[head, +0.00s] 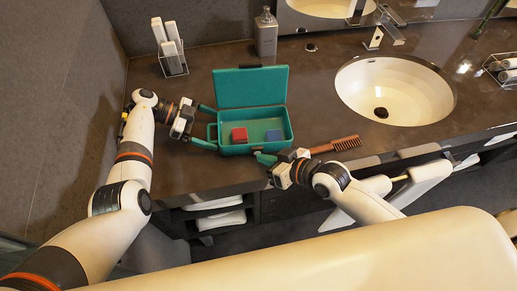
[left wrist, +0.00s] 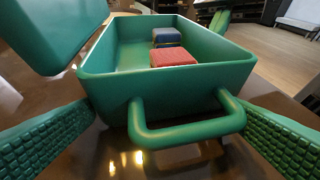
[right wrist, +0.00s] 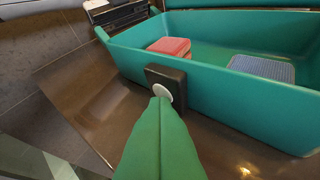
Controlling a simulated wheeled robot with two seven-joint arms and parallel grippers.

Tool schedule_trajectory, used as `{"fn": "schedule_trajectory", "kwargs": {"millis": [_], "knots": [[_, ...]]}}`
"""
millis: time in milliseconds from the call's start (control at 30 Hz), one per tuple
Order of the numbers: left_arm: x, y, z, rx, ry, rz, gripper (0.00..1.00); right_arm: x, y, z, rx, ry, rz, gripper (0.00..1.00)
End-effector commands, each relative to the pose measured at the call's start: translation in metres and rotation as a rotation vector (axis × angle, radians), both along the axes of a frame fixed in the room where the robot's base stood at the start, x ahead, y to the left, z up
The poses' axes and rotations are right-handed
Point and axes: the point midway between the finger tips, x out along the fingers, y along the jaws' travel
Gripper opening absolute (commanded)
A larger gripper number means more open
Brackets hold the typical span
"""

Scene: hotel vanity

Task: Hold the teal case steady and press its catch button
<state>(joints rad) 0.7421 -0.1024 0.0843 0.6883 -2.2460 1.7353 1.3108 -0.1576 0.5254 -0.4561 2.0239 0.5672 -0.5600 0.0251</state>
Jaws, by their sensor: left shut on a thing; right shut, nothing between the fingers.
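The teal case (head: 250,149) stands on the dark counter with its lid (head: 250,87) tilted open at the back. A red block (head: 239,134) and a blue block (head: 272,135) lie inside. My left gripper (head: 206,127) is at the case's left end, its ribbed fingers on either side of that end and of the loop handle (left wrist: 190,133). My right gripper (head: 262,157) is shut and empty at the case's front. In the right wrist view its tip meets the round pale catch button (right wrist: 162,92) on a dark plate (right wrist: 177,80); how far the button is pressed is hidden.
A red-brown brush (head: 337,145) lies right of the case, close to my right gripper. The sink (head: 394,91) is further right. The counter's front edge runs below the case.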

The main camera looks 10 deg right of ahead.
Motion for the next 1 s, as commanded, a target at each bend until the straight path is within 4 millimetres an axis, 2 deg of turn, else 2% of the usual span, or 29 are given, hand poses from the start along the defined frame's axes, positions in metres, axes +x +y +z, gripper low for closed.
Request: {"fn": "schedule_trajectory", "kwargs": {"millis": [467, 833, 1000], "knots": [[-0.002, -0.001, -0.001, -0.001, 0.003, -0.008, 0.81, -0.006, -0.001, 0.003, 0.003, -0.007, -0.002, 0.0], [-0.001, 0.0, 0.0, -0.001, 0.001, -0.004, 0.81, -0.043, -0.003, 0.002, 0.002, -0.002, -0.001, 0.0], [-0.001, 0.0, 0.0, -0.001, 0.001, -0.003, 0.81, -0.054, -0.003, 0.002, 0.001, -0.003, 0.0, 0.0]]}}
